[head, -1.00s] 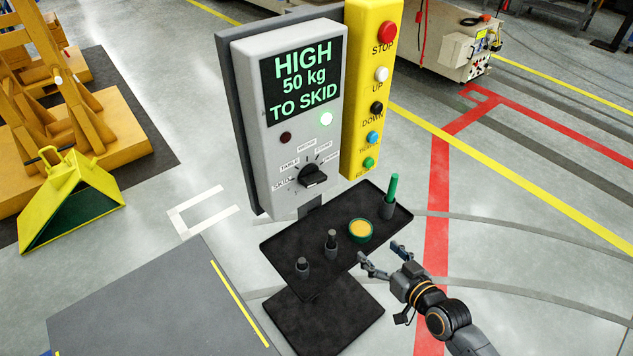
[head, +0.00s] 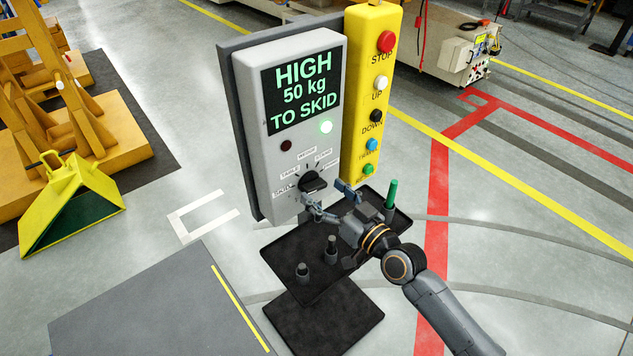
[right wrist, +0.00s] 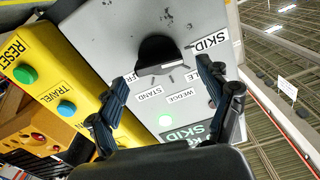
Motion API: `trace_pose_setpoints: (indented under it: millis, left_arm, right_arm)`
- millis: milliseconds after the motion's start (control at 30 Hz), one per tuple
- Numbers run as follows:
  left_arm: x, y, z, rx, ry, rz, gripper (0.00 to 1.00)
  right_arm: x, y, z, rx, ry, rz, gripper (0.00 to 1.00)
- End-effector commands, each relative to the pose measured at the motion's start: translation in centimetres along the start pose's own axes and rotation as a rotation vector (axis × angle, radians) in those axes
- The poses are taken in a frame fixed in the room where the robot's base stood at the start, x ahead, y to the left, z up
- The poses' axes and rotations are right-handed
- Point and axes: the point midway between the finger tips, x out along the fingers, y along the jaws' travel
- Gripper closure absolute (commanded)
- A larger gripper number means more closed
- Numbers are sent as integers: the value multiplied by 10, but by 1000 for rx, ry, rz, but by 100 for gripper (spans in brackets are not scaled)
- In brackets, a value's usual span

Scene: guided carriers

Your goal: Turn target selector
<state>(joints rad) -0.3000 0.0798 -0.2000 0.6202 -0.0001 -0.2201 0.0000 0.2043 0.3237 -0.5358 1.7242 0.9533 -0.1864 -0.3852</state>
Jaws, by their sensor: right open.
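The target selector (head: 313,181) is a black knob low on the grey panel, ringed by labels such as SKID, TABLE, WEDGE and STAND. It also shows in the right wrist view (right wrist: 158,52); I cannot tell for sure which label it points at. The display (head: 302,92) reads HIGH 50 kg TO SKID. My right gripper (head: 328,197) is open and empty, just in front of and slightly below the knob. In the right wrist view its fingers (right wrist: 170,78) are spread to either side, with the knob between and beyond them, apparently untouched. My left gripper is not in view.
A yellow button column (head: 372,60) stands directly right of the panel. A black tray (head: 290,246) below holds dark pegs (head: 303,271) and a green stick (head: 391,194). A green lamp (head: 326,127) is lit. A grey platform (head: 150,310) lies at lower left.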

Motion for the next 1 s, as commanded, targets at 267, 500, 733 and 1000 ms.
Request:
trace_pose_setpoints:
  millis: [267,500,733,1000]
  left_arm:
    - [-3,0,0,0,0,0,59]
    - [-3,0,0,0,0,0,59]
    - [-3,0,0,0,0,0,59]
    - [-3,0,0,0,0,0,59]
  right_arm:
    - [29,0,0,0,0,0,21]
    - [32,0,0,0,0,0,21]
    - [32,0,0,0,0,0,51]
    - [31,0,0,4,0,1,75]
